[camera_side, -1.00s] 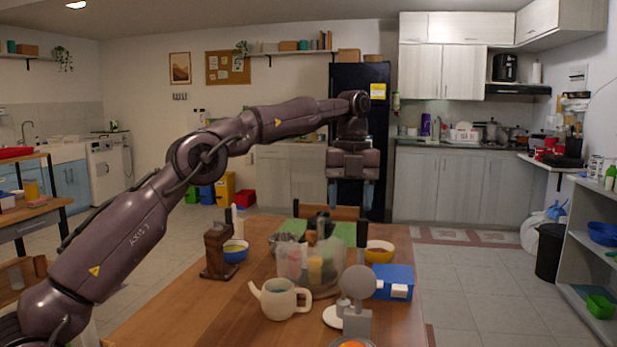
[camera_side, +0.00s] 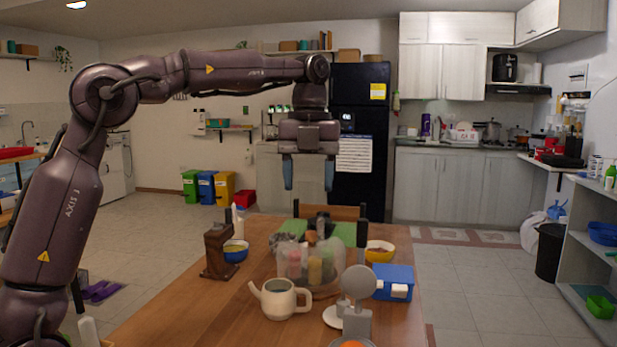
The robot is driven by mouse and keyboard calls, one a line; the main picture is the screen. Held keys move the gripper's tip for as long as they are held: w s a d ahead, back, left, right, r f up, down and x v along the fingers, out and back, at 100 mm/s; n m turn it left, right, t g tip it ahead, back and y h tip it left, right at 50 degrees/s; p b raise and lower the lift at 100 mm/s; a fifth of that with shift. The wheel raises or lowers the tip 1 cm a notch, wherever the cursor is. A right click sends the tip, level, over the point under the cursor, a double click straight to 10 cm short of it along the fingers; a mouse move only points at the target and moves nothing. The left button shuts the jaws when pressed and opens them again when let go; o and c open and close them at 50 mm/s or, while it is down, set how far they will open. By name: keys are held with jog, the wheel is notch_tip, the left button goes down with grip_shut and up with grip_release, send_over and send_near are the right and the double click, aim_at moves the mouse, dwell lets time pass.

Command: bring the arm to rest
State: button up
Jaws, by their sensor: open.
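My gripper (camera_side: 308,176) hangs above the far part of the wooden table (camera_side: 185,292), pointing down. Its two blue-grey fingers are spread wide apart with nothing between them. It is clear of everything on the table. Below it, a clear container (camera_side: 295,267) with several spice dispensers (camera_side: 315,269) stands near the table's middle; the individual dispensers are partly hidden by its wall and hard to tell apart. My arm rises from the lower left and reaches across to the gripper.
On the table are a cream teapot (camera_side: 278,299), a brown wooden stand (camera_side: 217,252), a blue bowl (camera_side: 236,251), a yellow bowl (camera_side: 380,252), a blue box (camera_side: 393,282) and a grey device with a round head (camera_side: 358,283). A chair (camera_side: 349,212) stands behind. The table's front left is bare.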

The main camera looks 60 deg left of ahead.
dwell(0.4)
jog(key=s+d+f+n+t, duration=0.3)
jog(key=s+f+n, duration=0.1)
jog(key=s+n, duration=0.6)
jog(key=s+d+f+n+t, duration=0.3)
jog(key=s+f+n, duration=0.1)
jog(key=s+n, duration=0.7)
jog(key=n, duration=0.3)
jog(key=shift+s+f+n+y, duration=0.15)
jog(key=shift+n+y, duration=0.15)
jog(key=shift+n, duration=0.1)
